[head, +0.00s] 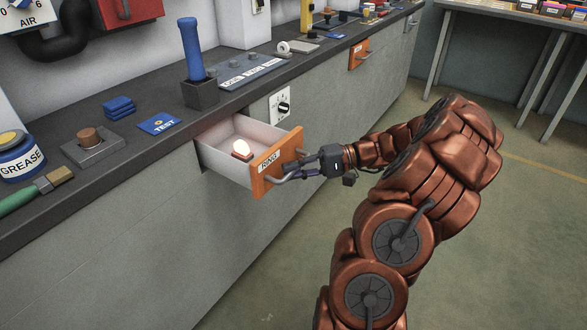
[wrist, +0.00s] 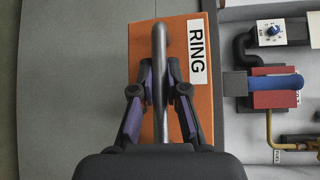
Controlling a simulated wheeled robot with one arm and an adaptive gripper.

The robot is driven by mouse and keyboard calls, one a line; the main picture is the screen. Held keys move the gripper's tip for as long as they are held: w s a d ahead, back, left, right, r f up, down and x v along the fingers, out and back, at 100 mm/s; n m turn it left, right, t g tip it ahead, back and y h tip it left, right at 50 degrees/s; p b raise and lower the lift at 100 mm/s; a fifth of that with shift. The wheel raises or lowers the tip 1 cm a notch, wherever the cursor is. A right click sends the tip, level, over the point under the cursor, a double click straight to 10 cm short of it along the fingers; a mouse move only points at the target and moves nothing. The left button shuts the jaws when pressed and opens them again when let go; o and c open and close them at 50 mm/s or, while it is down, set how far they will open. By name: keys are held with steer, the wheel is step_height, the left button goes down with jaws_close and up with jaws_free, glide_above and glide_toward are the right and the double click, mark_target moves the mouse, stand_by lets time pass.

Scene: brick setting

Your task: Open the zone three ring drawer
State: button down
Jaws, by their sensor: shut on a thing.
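The ring drawer (head: 222,133) stands pulled out from the grey cabinet in the head view, with its white inside showing. Its orange front (head: 266,181) carries the label RING, which also shows in the wrist view (wrist: 197,52). My gripper (head: 305,167) is at the drawer front and is shut on the metal bar handle (wrist: 159,65). In the wrist view its two fingers (wrist: 160,98) sit on either side of the bar. A small dark-red block with a glowing pale dome (head: 242,149) lies inside the drawer.
The dark countertop (head: 62,192) above holds a blue-handled tool (head: 192,50), a blue TEST card (head: 160,123), a grease tin (head: 18,157) and a brush (head: 40,188). A dial (head: 284,106) is on the cabinet face. Another orange drawer (head: 359,54) is farther along. The floor at right is clear.

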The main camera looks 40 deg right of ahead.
steer(key=c, duration=1.2)
jaws_free()
steer(key=v, duration=0.7)
steer(key=shift+s+d, duration=0.1)
steer(key=shift+d, duration=0.15)
steer(key=shift+a, duration=0.15)
